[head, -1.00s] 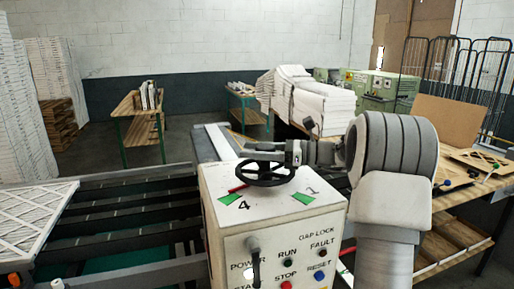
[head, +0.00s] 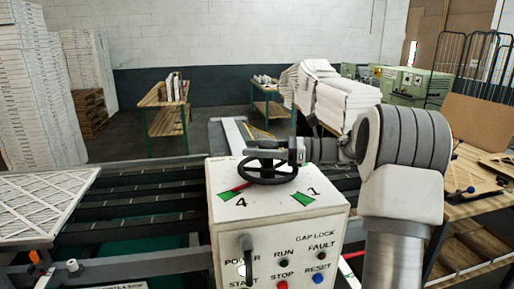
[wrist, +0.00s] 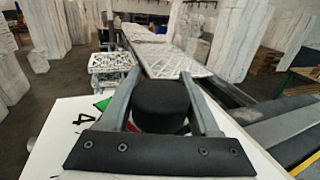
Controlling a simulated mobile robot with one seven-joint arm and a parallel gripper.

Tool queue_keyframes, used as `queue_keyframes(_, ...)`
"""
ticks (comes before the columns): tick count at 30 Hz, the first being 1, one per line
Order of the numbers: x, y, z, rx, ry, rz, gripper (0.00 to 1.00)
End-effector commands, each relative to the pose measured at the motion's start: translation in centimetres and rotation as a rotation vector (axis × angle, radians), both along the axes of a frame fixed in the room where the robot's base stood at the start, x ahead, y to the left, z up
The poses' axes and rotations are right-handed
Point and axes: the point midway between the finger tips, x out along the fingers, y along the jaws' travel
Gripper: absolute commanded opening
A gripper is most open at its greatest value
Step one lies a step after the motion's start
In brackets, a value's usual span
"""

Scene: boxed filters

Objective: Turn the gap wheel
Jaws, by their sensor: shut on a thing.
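The black gap wheel (head: 271,179) lies flat on top of a white control box (head: 283,212). A red pointer (head: 241,187) shows at its left, near the green mark by the "4"; another green mark sits by the "1". My gripper (head: 265,150) reaches in from the right at the wheel's far upper side. In the wrist view its two fingers stand on either side of a black rounded knob (wrist: 160,98), which they are shut on. The knob hides much of the wheel there, and a little red shows beside it.
The box front has a lever (head: 247,258) and several buttons. A dark slatted conveyor (head: 140,222) carries a white filter (head: 40,207) at the left. A wooden bench (head: 480,213) stands at the right, with stacked filters (head: 345,105) behind.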

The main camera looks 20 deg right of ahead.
Motion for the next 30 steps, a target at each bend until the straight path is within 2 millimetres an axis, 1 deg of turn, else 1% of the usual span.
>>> queue_keyframes(9,0.0,0.0,0.0,0.000,-0.001,0.000,0.00)
queue_keyframes(10,0.0,0.0,0.0,0.000,-0.001,0.000,0.68)
queue_keyframes(14,0.0,0.0,0.0,0.000,-0.001,0.000,0.92)
queue_keyframes(24,-0.1,-0.2,0.0,0.000,0.000,-0.001,0.93)
queue_keyframes(26,-0.2,-0.6,0.0,0.000,-0.001,-0.001,0.93)
queue_keyframes(29,-0.8,-1.9,-0.2,-0.002,-0.001,-0.004,0.93)
queue_keyframes(30,-1.2,-2.6,-0.2,-0.002,-0.001,-0.004,0.93)
